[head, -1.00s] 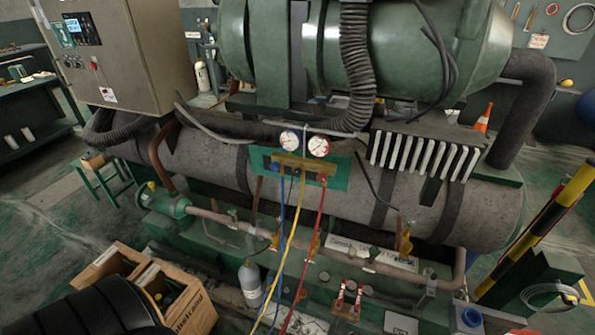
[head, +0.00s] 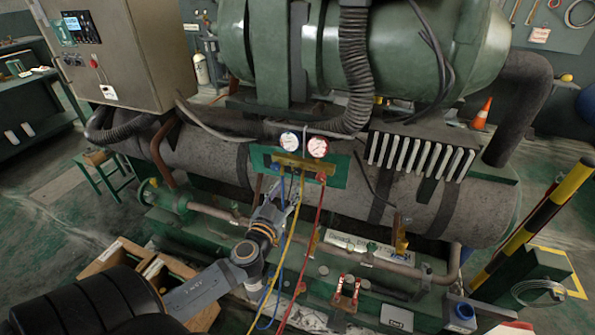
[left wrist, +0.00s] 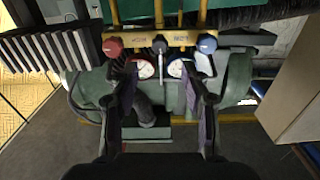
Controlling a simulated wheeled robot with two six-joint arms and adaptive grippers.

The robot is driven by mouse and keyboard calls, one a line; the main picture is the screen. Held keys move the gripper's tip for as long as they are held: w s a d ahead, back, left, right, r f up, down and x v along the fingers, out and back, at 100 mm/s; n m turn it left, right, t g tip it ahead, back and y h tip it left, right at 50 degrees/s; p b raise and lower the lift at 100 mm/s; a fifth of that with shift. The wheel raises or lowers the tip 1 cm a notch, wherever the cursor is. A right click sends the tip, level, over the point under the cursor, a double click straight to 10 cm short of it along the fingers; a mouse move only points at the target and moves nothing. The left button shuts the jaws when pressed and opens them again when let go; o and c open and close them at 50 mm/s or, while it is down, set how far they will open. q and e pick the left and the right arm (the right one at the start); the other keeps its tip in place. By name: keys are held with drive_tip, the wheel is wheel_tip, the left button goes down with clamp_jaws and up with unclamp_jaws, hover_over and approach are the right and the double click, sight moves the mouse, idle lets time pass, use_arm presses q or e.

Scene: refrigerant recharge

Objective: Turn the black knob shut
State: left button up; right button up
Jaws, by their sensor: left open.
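The brass manifold (head: 303,163) with two round gauges is fixed to a green plate in the head view. The left wrist view shows its black knob (left wrist: 159,45) in the middle, between a red knob (left wrist: 113,46) and a blue knob (left wrist: 207,44). My left gripper (head: 284,192) is just below the manifold, among the hoses. In the left wrist view its fingers (left wrist: 159,70) are spread apart and empty, with the black knob ahead between them. In the head view the black knob is too small and partly hidden to make out clearly. My right gripper is not seen.
Blue, yellow (head: 291,238) and red (head: 313,235) hoses hang from the manifold close to my left gripper. A green pipe flange (head: 150,191) and a wooden crate (head: 112,254) lie to the left. A large grey cylinder (head: 345,190) runs behind the manifold.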

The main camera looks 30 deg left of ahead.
sight(297, 173)
use_arm(q)
drive_tip(key=p+x, duration=0.3)
drive_tip(key=x, duration=0.6)
drive_tip(key=shift+w, duration=0.45)
clamp_jaws()
